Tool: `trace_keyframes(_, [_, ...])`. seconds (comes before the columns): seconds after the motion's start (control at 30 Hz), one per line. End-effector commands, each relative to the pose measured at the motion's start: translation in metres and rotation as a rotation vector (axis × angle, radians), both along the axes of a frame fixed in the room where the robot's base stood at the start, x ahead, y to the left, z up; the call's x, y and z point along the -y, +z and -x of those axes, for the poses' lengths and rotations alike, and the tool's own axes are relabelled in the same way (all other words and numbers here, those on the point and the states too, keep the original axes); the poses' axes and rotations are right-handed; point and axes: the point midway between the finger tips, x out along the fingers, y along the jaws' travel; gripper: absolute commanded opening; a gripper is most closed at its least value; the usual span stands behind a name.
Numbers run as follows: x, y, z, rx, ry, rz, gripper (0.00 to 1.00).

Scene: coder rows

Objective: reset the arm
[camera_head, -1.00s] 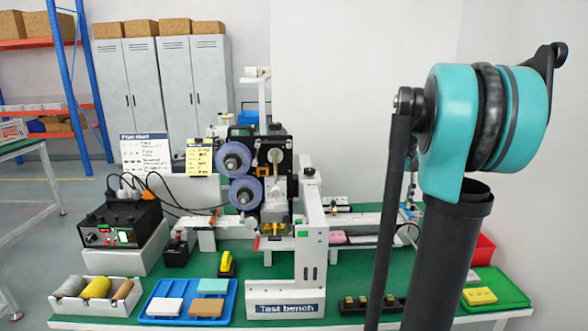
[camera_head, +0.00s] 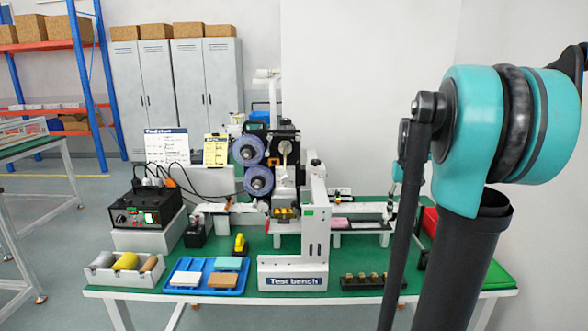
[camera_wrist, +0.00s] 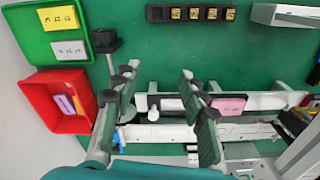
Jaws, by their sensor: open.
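My arm rises at the right of the head view, with a black link and a teal joint. My gripper (camera_wrist: 160,115) shows in the wrist view with its two fingers spread apart and nothing between them. It hangs above the white conveyor rail of the test bench (camera_head: 292,281). A pink block (camera_wrist: 229,105) lies on the rail just right of the right finger, and I cannot tell whether they touch.
A red bin (camera_wrist: 60,104) and a green tray (camera_wrist: 42,32) with yellow and white cards lie left of my gripper. A black holder (camera_wrist: 192,13) with yellow pieces is at the top. A blue tray (camera_head: 205,291) and a black power unit (camera_head: 146,207) stand on the bench's left.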

Motion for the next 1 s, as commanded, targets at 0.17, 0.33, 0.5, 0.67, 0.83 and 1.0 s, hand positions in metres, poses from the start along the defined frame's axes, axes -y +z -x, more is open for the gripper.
trace_keyframes(0.17, [-0.022, -0.024, 0.016, 0.037, 0.029, 0.009, 0.42])
trace_keyframes(0.33, [-0.048, -0.055, 0.041, 0.087, 0.066, 0.019, 0.42])
trace_keyframes(0.5, [-0.083, -0.102, 0.084, 0.161, 0.12, 0.03, 0.42])
trace_keyframes(0.67, [-0.117, -0.157, 0.144, 0.253, 0.183, 0.035, 0.42])
trace_keyframes(0.83, [-0.134, -0.191, 0.185, 0.315, 0.223, 0.035, 0.42])
trace_keyframes(1.0, [-0.138, -0.2, 0.197, 0.333, 0.232, 0.034, 0.42])
